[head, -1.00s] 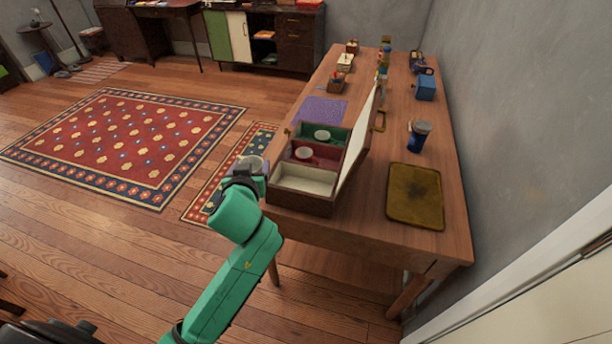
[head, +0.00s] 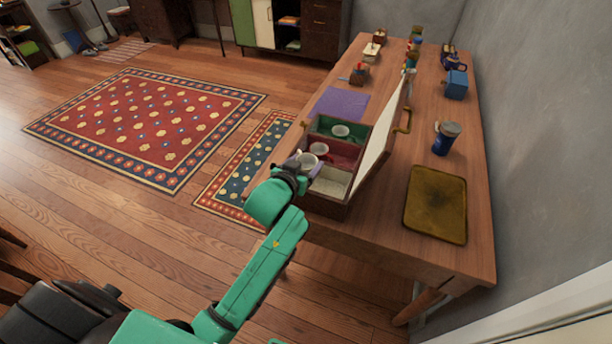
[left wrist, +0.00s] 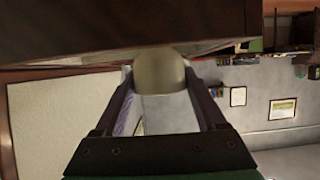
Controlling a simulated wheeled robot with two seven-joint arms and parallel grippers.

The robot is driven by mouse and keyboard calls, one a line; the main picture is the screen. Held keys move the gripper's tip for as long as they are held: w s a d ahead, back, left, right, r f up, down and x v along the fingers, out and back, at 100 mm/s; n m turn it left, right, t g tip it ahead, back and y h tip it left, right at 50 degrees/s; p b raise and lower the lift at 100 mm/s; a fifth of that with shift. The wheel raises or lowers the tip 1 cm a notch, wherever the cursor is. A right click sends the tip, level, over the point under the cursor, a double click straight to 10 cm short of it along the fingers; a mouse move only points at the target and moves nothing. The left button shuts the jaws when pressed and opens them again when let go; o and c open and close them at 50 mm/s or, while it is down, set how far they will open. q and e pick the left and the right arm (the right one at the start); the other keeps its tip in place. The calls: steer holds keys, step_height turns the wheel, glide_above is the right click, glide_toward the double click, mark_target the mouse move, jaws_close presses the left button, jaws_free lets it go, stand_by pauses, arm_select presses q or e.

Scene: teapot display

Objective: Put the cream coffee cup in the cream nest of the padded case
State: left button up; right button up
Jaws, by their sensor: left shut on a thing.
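The cream coffee cup (head: 307,163) is held by my left gripper (head: 297,174), at the left edge of the padded case (head: 325,208). In the head view it overlaps the case's left edge; its exact height cannot be told. The left wrist view shows the cup (left wrist: 160,72) between the two dark fingers, which are shut on it. The case stands open, its lid raised on the right. The near cream nest (head: 332,182) looks empty. My right gripper is not in view.
The raised lid (head: 378,145) bounds the right side. A blue cup (head: 445,138) and a brown-gold mat (head: 436,205) lie beyond it. A purple cloth (head: 340,103) lies behind the case.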

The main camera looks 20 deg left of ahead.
arm_select(q)
steer(key=shift+f, duration=2)
steer(key=shift+f+b, duration=0.2)
steer(key=shift+b, duration=0.15)
steer(key=o, duration=1.3)
steer(key=shift+s+f, duration=0.1)
steer(key=shift+f, duration=0.05)
steer(key=shift+r, duration=0.3)
steer(key=v, duration=1.2)
steer(key=shift+r, duration=0.15)
